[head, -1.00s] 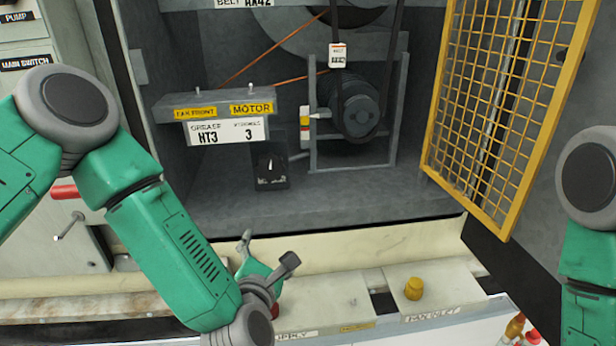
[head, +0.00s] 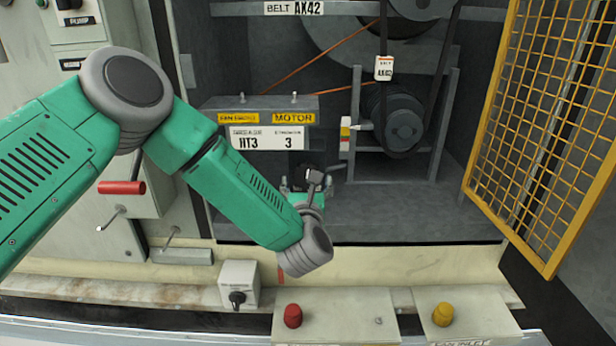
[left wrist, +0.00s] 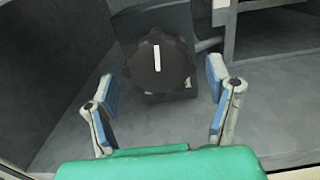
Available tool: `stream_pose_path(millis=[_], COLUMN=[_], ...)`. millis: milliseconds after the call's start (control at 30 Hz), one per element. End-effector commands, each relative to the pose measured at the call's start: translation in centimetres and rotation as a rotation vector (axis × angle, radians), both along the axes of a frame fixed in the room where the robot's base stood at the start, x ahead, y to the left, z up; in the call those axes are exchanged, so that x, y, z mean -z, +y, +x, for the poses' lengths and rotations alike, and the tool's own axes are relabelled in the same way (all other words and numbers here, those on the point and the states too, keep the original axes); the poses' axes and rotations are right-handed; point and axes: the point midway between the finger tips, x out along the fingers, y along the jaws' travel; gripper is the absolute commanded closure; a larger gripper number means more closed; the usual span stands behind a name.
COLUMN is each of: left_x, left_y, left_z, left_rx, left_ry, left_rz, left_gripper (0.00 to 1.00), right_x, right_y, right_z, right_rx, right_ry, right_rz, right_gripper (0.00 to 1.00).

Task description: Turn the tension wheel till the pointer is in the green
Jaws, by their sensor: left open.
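The tension wheel appears to be the dark scalloped knob (left wrist: 170,70) with an upright white mark, on a dark box low in the cabinet. In the head view it is mostly hidden behind my left gripper (head: 306,182). In the left wrist view my left gripper (left wrist: 160,88) is open, with one finger to each side of the knob in the picture and visible gaps between. I see no contact. My right gripper is out of view.
A labelled bracket (head: 262,110) is above the knob. A yellow mesh door (head: 540,120) stands open at the right. Boxes with a red knob (head: 292,316) and a yellow knob (head: 443,314) line the front. A red handle (head: 122,187) is at left. The cabinet floor is clear.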

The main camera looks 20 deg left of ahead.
Motion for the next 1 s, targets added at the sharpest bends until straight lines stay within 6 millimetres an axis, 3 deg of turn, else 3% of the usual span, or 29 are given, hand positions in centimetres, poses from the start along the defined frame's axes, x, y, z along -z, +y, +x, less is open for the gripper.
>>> stream_pose_path(millis=[200,533,667,700,1000], left_x=[0.1,0.1,0.1,0.1,0.1], left_y=[0.5,0.6,0.6,0.6,0.5], left_z=[2.0,2.3,2.3,2.3,2.3], left_rx=[0.0,0.001,0.001,0.001,0.002], left_ry=[0.002,0.002,0.002,0.001,0.006], left_rz=[0.002,0.002,0.0,0.001,0.019], left_gripper=[0.27,0.27,0.72,0.78,0.78], right_x=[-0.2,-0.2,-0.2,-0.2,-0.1], right_y=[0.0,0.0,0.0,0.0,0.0], right_z=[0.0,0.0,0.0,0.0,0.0], right_rx=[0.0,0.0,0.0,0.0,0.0], right_ry=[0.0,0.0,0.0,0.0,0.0], right_rz=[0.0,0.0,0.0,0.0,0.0], right_gripper=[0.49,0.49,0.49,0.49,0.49])
